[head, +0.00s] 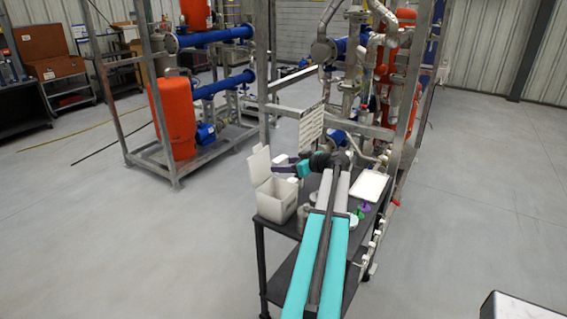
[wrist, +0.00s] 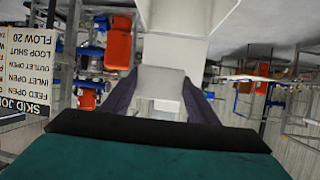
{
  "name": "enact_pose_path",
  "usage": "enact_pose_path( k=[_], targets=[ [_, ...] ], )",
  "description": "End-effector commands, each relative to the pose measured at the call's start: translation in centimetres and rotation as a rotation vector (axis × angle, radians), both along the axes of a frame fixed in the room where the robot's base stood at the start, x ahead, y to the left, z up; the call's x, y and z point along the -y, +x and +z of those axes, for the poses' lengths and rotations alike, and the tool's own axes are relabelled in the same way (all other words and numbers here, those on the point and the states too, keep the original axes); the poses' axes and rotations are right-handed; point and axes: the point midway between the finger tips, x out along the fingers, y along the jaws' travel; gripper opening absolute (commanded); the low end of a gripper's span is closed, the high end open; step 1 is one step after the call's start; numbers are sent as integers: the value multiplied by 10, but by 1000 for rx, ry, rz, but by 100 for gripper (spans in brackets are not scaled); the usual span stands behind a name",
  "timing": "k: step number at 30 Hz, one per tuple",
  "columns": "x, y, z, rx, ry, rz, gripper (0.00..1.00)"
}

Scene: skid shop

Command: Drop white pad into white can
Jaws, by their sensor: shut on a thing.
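The white can (head: 276,199) is a box-like bin with its lid (head: 260,165) standing open, at the left end of the dark cart. My gripper (head: 279,163), with purple fingers, is beside the raised lid and above the level of the can's rim. In the wrist view my fingers (wrist: 160,100) are shut on a small white thing (wrist: 162,82), which looks like the white pad.
The dark cart (head: 283,277) also holds a white tray (head: 369,186) at the right and small grey and green items near my arm. A sign (head: 311,125) and the pipe skid's steel frame stand behind it. Open floor lies left and right.

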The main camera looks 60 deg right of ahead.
Motion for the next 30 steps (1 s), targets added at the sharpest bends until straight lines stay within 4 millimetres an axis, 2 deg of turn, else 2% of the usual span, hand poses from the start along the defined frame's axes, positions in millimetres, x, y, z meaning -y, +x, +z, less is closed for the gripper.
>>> enact_pose_path(
  k=[15, 28, 29, 30],
  targets=[
    [-1, 1, -41, 0, 0, 2, 29],
    [-1, 2, -46, 0, -1, 3, 29],
    [-1, 2, -46, 0, -1, 3, 59],
    [-1, 2, -46, 0, -1, 3, 66]
  ],
)
